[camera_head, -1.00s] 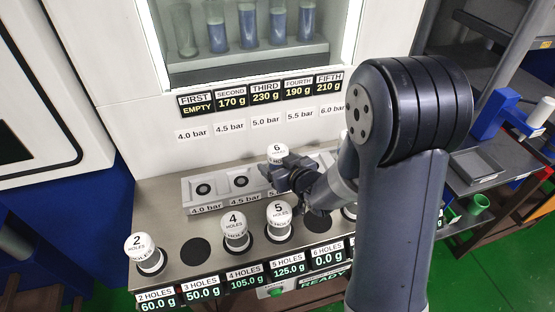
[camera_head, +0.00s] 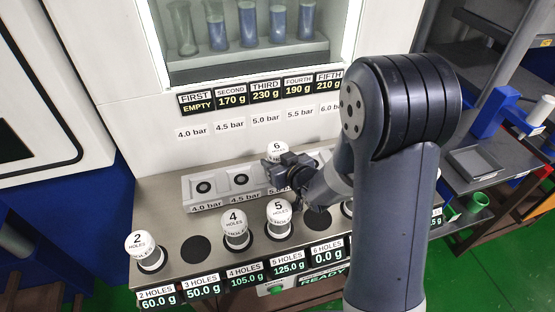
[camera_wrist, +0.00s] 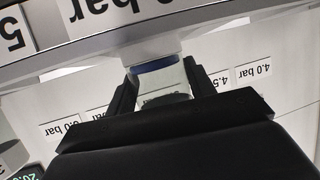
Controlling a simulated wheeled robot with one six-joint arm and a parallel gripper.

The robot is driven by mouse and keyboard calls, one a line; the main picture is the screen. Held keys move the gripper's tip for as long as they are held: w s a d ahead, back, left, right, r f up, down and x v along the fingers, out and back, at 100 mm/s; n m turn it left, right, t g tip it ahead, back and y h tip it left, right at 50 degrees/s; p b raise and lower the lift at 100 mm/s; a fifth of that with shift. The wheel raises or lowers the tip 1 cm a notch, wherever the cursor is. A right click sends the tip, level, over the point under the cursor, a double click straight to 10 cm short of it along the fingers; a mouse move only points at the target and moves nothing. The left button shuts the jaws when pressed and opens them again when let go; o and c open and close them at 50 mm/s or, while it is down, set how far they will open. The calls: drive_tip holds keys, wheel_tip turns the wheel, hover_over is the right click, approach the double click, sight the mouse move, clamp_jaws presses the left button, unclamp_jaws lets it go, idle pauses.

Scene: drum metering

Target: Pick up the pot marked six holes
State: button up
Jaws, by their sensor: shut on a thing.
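The pot marked six holes (camera_head: 277,148) has a white cap lettered "6 HOLES". It is upright at the middle of the grey block, around the 5.0 bar place. My gripper (camera_head: 272,172) is shut on it from the front and hides its lower part. In the wrist view the pot (camera_wrist: 160,84) sits between both fingers, with a blue band on its pale body. I cannot tell whether its base touches the block.
The grey block (camera_head: 213,202) has free sockets at 4.0 and 4.5 bar. Pots marked two (camera_head: 147,260), four (camera_head: 235,239) and five (camera_head: 278,228) stand along the front row. An empty round place lies between two and four. My arm hides the right side.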

drive_tip(key=shift+c, duration=0.7)
drive_tip(key=shift+r, duration=0.1)
